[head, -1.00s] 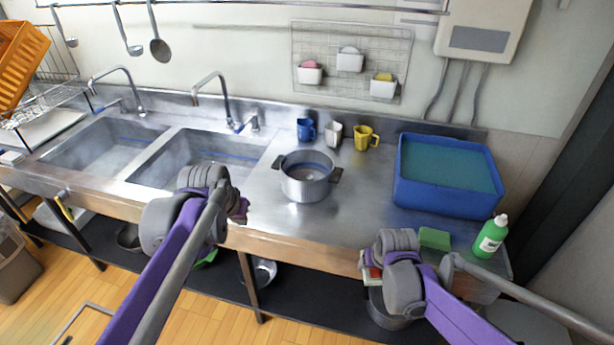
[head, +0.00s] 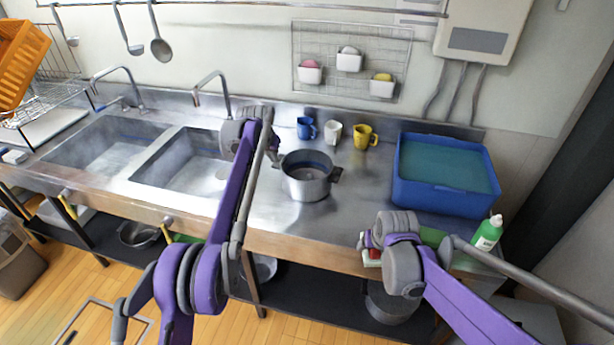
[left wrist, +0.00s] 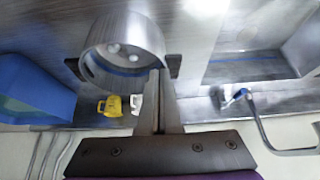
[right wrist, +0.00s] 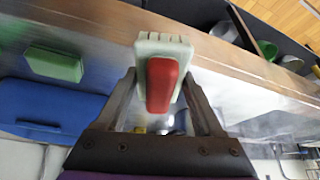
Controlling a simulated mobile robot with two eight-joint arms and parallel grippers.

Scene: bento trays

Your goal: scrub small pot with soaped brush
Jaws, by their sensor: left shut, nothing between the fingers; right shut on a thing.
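The small grey pot (head: 307,176) with two dark side handles stands upright on the steel counter. My left gripper (head: 270,150) is at the pot's left handle, reaching over from the sink side. In the left wrist view the closed fingers (left wrist: 158,80) lie in front of the pot (left wrist: 125,50); whether they touch it I cannot tell. My right gripper (head: 368,245) is over the counter's front edge, shut on the brush. In the right wrist view the brush (right wrist: 162,70) has a red back and pale bristles, and sits between the fingers. Soap on it cannot be made out.
A blue water-filled tub (head: 400,185) stands right of the pot, with a green soap bottle (head: 488,233) near the right edge. A green sponge (right wrist: 54,64) lies near my right gripper. Blue, white and yellow (head: 364,137) mugs stand behind the pot. Two sinks are at left.

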